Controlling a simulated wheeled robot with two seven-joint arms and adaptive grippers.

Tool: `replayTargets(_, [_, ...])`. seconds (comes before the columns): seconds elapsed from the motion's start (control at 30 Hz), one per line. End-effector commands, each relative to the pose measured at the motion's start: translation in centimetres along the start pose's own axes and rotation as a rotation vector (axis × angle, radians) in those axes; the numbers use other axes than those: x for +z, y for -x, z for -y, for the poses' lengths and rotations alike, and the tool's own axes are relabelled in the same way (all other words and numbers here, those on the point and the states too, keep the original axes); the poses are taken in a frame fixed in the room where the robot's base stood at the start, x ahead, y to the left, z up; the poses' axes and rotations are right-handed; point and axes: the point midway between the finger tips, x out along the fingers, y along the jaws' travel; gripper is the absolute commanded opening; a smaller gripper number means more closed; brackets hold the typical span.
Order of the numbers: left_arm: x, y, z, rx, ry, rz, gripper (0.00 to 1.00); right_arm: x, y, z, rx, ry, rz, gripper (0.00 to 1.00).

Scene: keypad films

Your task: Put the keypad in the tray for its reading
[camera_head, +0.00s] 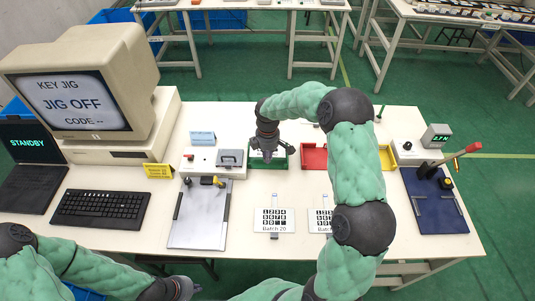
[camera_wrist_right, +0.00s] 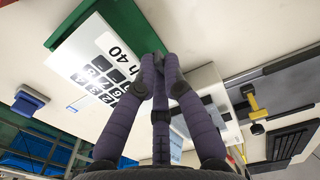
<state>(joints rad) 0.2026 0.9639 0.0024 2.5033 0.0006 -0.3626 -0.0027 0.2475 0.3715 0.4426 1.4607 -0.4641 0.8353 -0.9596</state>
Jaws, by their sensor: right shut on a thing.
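My right gripper (camera_head: 268,152) is over the green tray (camera_head: 258,166) at the middle back of the table. In the right wrist view its fingers (camera_wrist_right: 160,75) are shut on a white keypad film (camera_wrist_right: 80,62) with dark keys and a label ending in "40". The green tray's wall (camera_wrist_right: 72,22) is close by the film; I cannot tell whether they touch. In the head view the arm and gripper largely hide the film. My left gripper (camera_head: 182,288) is low at the front edge, its fingers unclear.
Batch 20 film (camera_head: 273,226) and a partly hidden film (camera_head: 318,226) lie in front. A red tray (camera_head: 313,157) and a yellow tray (camera_head: 387,157) stand right. A grey jig plate (camera_head: 198,225) lies left. The monitor (camera_head: 75,103) reads "JIG OFF". A blue press base (camera_head: 432,205) stands right.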

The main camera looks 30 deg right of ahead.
Motion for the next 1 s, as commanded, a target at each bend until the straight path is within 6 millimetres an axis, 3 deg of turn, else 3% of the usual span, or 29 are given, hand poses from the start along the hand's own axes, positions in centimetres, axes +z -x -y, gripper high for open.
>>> replayTargets(0.5, [-0.1, -2.1, 0.8, 0.0, 0.0, 0.0, 0.0, 0.0, -4.4, 0.0, -0.001, -0.001, 0.0, 0.0])
replayTargets(1.0, [-0.1, -2.3, 0.8, 0.0, 0.0, 0.0, 0.0, 0.0, -4.8, 0.0, 0.0, -0.001, 0.0, 0.0])
